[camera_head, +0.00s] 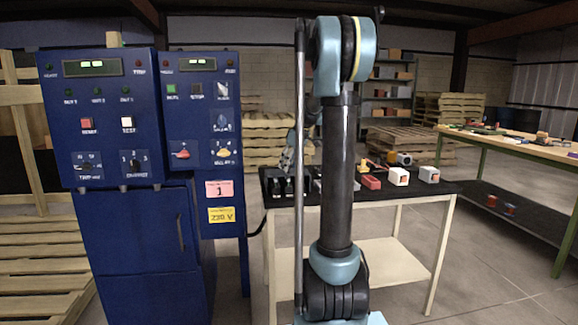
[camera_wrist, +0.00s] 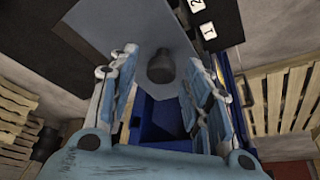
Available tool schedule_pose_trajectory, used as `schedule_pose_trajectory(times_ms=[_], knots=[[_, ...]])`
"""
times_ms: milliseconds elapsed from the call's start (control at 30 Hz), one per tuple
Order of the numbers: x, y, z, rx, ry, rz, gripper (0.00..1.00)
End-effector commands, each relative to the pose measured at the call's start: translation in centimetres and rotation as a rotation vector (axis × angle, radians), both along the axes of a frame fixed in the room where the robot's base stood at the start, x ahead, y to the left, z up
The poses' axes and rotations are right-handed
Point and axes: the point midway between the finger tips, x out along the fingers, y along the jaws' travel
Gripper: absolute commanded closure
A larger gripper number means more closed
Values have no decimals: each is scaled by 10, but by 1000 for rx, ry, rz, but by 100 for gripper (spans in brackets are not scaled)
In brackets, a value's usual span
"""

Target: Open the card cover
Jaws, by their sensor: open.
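No part is marked clearly enough for me to name it the card cover. In the wrist view, a grey flat panel (camera_wrist: 112,22) lies beyond my gripper (camera_wrist: 161,56), and a dark grey rounded knob-like piece (camera_wrist: 161,68) shows between the fingers. A blue hollow part (camera_wrist: 160,118) shows below that piece. My fingers are spread apart with nothing held; I cannot tell whether they touch anything. In the head view, my gripper (camera_head: 289,155) is partly hidden behind my arm, above the left end of the black-topped table (camera_head: 440,187). A black slotted unit (camera_head: 285,184) stands there.
The blue control cabinet (camera_head: 130,235) stands left of the table. White and red blocks, including a white one (camera_head: 399,177), sit on the table's right part. A wooden workbench (camera_head: 520,142) stands right.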

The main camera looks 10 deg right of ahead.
Motion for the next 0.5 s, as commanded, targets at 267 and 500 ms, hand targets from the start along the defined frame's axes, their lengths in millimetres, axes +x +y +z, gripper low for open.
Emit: schedule_pose_trajectory(times_ms=[267, 500], knots=[[1, 1, -2, 0, 0, 0, 55], [0, 1, -2, 0, 0, 0, 100]])
